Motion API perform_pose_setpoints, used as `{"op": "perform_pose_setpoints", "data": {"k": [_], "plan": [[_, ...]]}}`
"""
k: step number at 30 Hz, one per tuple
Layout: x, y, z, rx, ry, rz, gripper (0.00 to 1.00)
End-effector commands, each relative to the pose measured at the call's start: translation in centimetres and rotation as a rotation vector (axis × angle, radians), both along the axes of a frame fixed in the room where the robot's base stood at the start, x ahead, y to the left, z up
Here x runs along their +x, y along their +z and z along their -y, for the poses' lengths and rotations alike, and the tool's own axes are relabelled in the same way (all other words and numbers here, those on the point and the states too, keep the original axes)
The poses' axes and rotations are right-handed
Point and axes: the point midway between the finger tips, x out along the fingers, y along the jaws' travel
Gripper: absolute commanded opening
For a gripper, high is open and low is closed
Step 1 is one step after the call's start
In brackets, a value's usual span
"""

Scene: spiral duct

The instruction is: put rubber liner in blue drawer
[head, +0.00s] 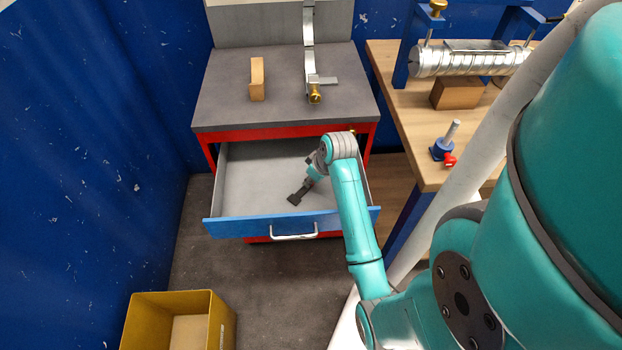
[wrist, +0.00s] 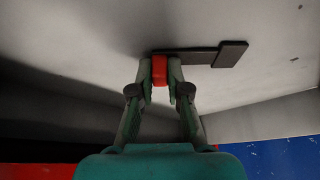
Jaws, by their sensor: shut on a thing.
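The blue drawer (head: 235,228) is pulled out of the red-framed cabinet, with its pale inside showing. My gripper (wrist: 160,70) is inside the drawer space and is shut on a small red block. A dark strip with a wider flat end, which looks like the rubber liner (wrist: 230,54), runs right from the red block. The red block seems to be its grip, though the join is hidden by my fingers. In the head view the liner's dark end (head: 297,197) shows low over the drawer floor. I cannot tell whether it touches the floor.
A wooden block (head: 257,79) and a metal band with a brass knob (head: 315,95) are on the grey cabinet top (head: 215,110). A workbench with a spiral duct (head: 470,62) stands at right. A yellow bin (head: 225,325) is on the floor at lower left. The drawer's left half is clear.

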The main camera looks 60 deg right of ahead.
Motion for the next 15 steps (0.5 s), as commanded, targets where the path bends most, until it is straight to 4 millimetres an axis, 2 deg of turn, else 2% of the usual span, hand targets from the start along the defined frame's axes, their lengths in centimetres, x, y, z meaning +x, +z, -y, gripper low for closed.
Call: {"op": "perform_pose_setpoints", "data": {"k": [9, 10, 12, 15], "plan": [[0.0, -0.25, 0.0, 0.0, 0.0, 0.0, 0.0], [0.02, -0.21, 0.02, 0.0, 0.0, 0.0, 0.23], [0.01, -0.19, 0.01, 0.0, 0.0, 0.0, 0.41], [0.01, -0.19, 0.01, 0.0, 0.0, 0.0, 0.41]]}}
